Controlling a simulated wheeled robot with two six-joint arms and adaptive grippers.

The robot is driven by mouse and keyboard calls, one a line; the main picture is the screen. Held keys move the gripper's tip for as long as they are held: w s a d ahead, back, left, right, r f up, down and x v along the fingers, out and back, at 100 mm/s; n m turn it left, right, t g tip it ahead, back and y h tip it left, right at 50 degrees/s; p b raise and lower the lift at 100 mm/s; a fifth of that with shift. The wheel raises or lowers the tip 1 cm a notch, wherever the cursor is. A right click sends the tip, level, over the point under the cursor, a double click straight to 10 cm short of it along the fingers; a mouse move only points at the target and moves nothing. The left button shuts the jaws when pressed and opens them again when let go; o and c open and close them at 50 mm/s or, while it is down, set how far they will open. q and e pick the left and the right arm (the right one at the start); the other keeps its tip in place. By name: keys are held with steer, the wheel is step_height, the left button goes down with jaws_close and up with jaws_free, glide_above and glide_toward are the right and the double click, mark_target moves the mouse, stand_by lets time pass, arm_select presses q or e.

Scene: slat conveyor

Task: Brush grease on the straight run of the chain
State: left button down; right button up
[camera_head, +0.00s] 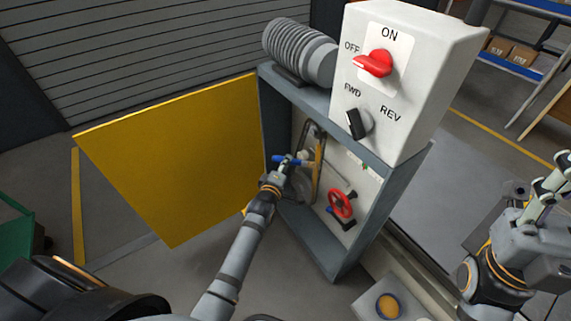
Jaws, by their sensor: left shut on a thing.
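My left gripper (286,166) reaches into the open cabinet (348,265) and is shut on a slim blue-handled thing (279,159), which looks like the brush. Its bristle end is too small to make out. The chain's dark loop (309,128) stands inside the cabinet, just beyond the gripper, with a yellow-brown upright strip (318,158) along it. I cannot tell whether the brush touches the chain. A round tub of yellow-brown grease (388,305) sits low at the front. My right gripper (551,174) is at the far right, empty, its fingers apart.
The yellow door (175,160) stands wide open to the left. A control box (410,70) on top has its red knob (374,63) towards OFF and its black knob (355,124) towards FWD. A ribbed grey motor (300,52) and red handwheel (341,203) are close by.

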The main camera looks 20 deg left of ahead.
arm_select(q)
step_height(320, 180, down, 12)
steer(key=b, duration=1)
steer(key=shift+r, duration=0.15)
stand_by(0.3)
step_height(320, 180, down, 10)
steer(key=b, duration=1)
steer(key=shift+f+b, duration=0.25)
steer(key=shift+b, duration=0.1)
steer(key=shift+s+a+p, duration=0.35)
steer(key=shift+s+a, duration=0.55)
steer(key=shift+s, duration=0.3)
steer(key=shift+s+a+p, duration=0.3)
steer(key=shift+s+a, duration=0.6)
steer(key=shift+s, duration=0.25)
